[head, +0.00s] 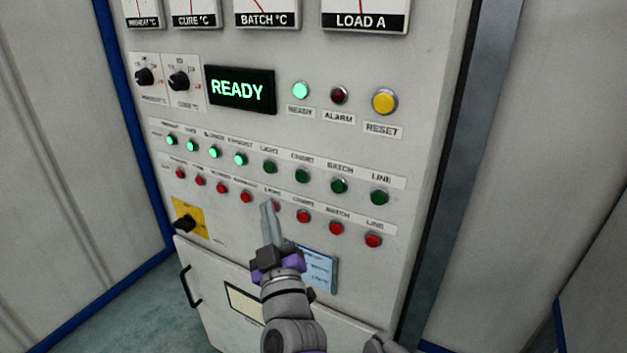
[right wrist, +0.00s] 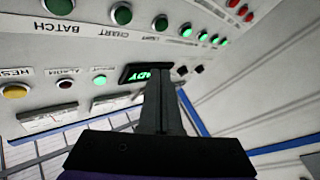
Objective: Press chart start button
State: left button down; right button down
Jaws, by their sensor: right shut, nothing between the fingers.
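The green chart button (head: 302,176) sits in the upper button row of the panel, under the CHART label, and looks unlit in the head view. It also shows at the top of the right wrist view (right wrist: 121,14). The red chart button (head: 304,215) is in the row below it. My right gripper (head: 267,205) is shut and empty, its fingers pointing up at the panel. Its tips appear below and left of the green chart button, partly covering the red light button (head: 277,206). I cannot tell whether they touch the panel. My left gripper is not in view.
Neighbouring green buttons are light (head: 270,166) and batch (head: 339,185). Several green buttons further left are lit. Above are a READY display (head: 240,89), a lit ready lamp (head: 301,90) and a yellow reset button (head: 385,102). A door handle (head: 190,287) sticks out lower left.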

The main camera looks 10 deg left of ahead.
aim_at(302, 176)
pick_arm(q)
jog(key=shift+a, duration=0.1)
pick_arm(e)
jog(key=shift+a, duration=0.15)
